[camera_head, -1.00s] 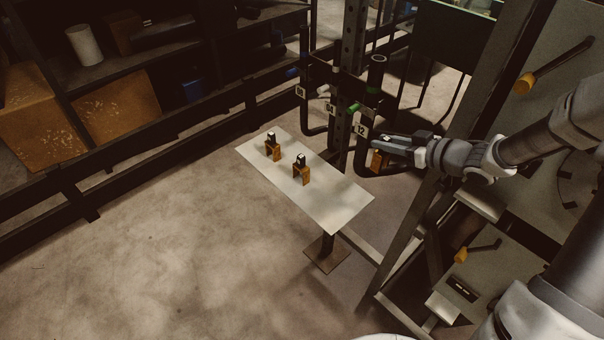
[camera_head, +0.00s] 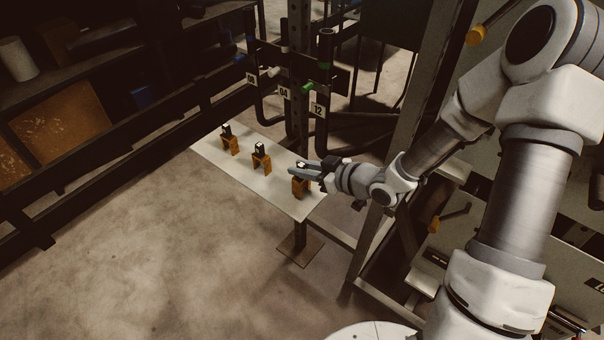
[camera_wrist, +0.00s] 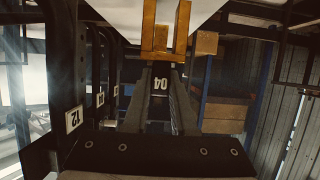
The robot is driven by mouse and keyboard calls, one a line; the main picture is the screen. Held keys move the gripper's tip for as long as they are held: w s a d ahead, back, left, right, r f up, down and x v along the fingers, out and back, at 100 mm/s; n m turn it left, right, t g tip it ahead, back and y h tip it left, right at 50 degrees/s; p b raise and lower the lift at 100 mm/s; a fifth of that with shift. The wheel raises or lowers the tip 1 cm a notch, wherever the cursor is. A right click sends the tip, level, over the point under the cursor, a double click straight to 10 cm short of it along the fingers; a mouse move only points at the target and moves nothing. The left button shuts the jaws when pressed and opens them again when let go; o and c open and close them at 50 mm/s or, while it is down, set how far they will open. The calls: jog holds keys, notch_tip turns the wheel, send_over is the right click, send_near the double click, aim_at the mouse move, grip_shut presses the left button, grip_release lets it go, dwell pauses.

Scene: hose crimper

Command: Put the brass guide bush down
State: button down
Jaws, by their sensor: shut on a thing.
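My gripper (camera_head: 303,170) is shut on the black top of a brass-coloured forked piece, which I take to be the brass guide bush (camera_head: 299,188). It is over the right end of the pale table plate (camera_head: 285,202). Two similar pieces stand upright on the plate, one nearer (camera_head: 262,160) and one farther left (camera_head: 230,145).
A dark post rack with tags 08, 04 and 12 (camera_head: 318,110) rises close behind the plate. Dark shelving (camera_head: 90,120) stands at the left, and a grey machine with a yellow-handled lever (camera_head: 435,222) at the right. The floor in front is clear.

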jog(key=shift+f, duration=0.55)
jog(key=shift+f, duration=0.2)
jog(key=c, duration=0.7)
grip_release()
jog(key=shift+r, duration=0.2)
jog(key=shift+s+d+r, duration=0.15)
jog(key=shift+d, duration=0.1)
jog(key=p+v, duration=0.2)
jog(key=v, duration=0.9)
jog(key=shift+s+d+p, duration=0.15)
jog(key=shift+p, duration=0.2)
